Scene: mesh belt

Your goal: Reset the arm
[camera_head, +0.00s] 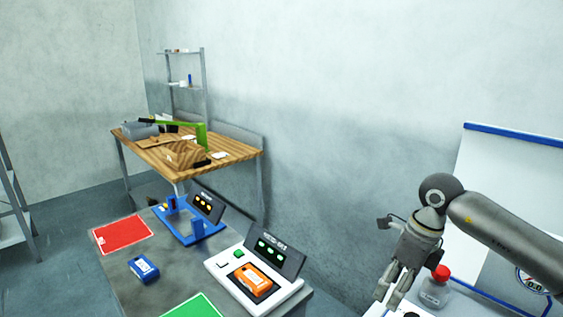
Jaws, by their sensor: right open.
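My right arm (505,232) comes in from the right edge, and its grey gripper (388,298) hangs down at the lower right. The gripper is open, and I see nothing held between its fingers. My left gripper is not in view.
A grey table (125,272) holds a red mat (122,234), a green mat (193,307), a blue device (144,269), a blue stand (187,238) and a white station with an orange device (253,281). A wooden workbench (233,150) stands behind. A whiteboard (500,165) is at right.

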